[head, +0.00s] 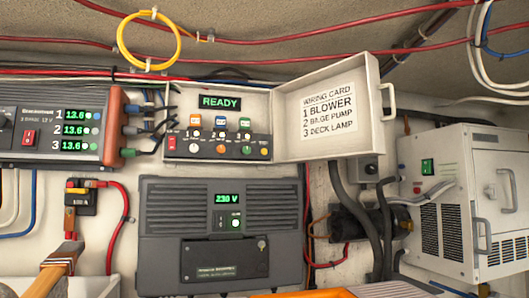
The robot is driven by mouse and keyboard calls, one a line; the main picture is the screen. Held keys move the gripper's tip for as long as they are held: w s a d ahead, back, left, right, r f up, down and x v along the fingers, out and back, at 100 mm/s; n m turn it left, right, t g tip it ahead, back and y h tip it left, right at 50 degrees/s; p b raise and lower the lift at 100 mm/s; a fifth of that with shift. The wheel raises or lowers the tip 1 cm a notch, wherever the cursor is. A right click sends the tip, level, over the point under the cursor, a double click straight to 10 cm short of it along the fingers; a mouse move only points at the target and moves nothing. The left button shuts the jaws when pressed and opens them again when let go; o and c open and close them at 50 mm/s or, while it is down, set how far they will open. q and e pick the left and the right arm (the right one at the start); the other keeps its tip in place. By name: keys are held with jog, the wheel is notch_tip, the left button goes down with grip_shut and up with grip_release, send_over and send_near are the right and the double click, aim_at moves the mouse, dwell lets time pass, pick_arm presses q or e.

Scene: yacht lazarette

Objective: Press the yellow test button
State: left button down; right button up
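An open white switch box (176,98) is on the wall at upper centre. Its green display (220,102) reads READY. On its dark panel are three coloured markers, a row of toggles, a red rocker (171,143) and a row of round buttons or knobs. The small yellow one (264,151) at the right end looks like the yellow test button; its label is too small to read. Nothing visibly covers it. Neither of my grippers can be made out.
The box's open lid (374,80) stands out right, with a wiring card (330,108). A power supply (50,125) with plugged leads is close on the left. A grey 230 V unit (165,225) is below. A white machine (450,175) stands right.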

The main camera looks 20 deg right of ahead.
grip_shut()
dwell(1.4)
